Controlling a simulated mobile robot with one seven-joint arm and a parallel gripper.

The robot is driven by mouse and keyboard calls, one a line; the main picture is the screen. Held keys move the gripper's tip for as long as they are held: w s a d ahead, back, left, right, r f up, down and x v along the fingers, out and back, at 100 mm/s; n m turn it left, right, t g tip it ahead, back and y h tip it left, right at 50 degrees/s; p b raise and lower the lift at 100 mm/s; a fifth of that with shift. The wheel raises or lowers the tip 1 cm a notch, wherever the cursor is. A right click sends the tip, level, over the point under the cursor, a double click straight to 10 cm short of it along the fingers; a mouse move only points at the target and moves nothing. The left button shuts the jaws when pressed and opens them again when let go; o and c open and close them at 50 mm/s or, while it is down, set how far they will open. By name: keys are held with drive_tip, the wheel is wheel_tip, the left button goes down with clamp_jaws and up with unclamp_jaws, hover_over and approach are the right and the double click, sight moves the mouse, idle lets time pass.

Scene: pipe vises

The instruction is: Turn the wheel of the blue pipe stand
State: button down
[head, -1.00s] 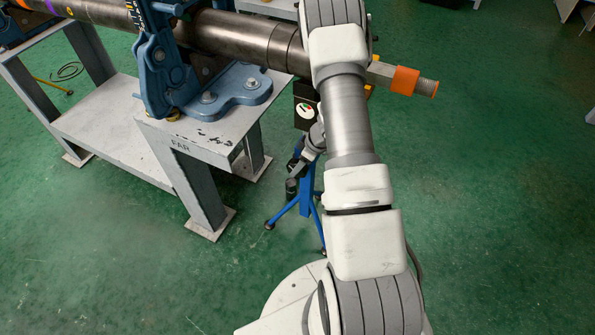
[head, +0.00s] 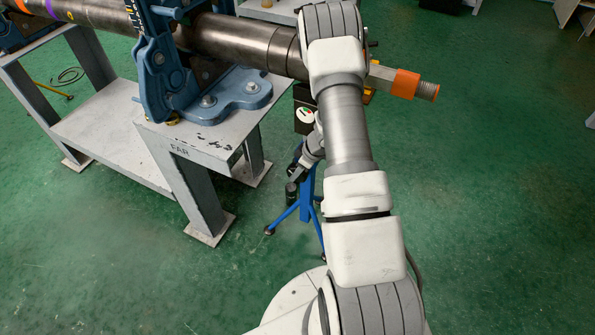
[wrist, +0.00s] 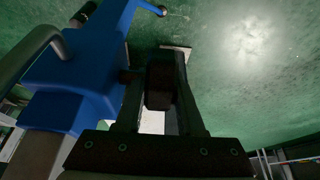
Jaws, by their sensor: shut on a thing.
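The blue pipe stand (head: 305,205) stands on the floor right of the grey bench, its splayed legs showing and its upper part largely hidden by my arm. In the wrist view its blue body (wrist: 92,72) fills the left side. My gripper (head: 298,174) is low beside the stand in the head view. In the wrist view my gripper (wrist: 161,85) is shut on a dark block-like part of the wheel (wrist: 160,82), close against the right side of the blue body. The wheel's full outline cannot be made out.
A grey bench (head: 180,140) marked FAR carries a blue vise (head: 170,65) with a long steel pipe (head: 240,40). The pipe's narrower end, with an orange band (head: 405,84), reaches right past my arm. The green floor is clear at right and front.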

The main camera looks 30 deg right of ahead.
drive_tip(key=shift+f+t+b, duration=0.1)
drive_tip(key=shift+t+b, duration=0.2)
drive_tip(key=shift+b, duration=0.1)
drive_tip(key=shift+s+d+f+t+y+b, duration=0.15)
drive_tip(key=shift+f+t+y+b, duration=0.05)
drive_tip(key=shift+t+y+b, duration=0.85)
drive_tip(key=t+y+b, duration=0.4)
drive_tip(key=t, duration=0.1)
drive_tip(key=shift+s+d+f, duration=0.1)
drive_tip(key=t+y+b, duration=0.1)
drive_tip(key=t+y, duration=0.1)
drive_tip(key=t, duration=0.1)
drive_tip(key=shift+t+y+b, duration=0.25)
drive_tip(key=shift+b, duration=0.05)
drive_tip(key=t+y, duration=0.3)
drive_tip(key=t, duration=0.1)
drive_tip(key=c, duration=0.5)
unclamp_jaws()
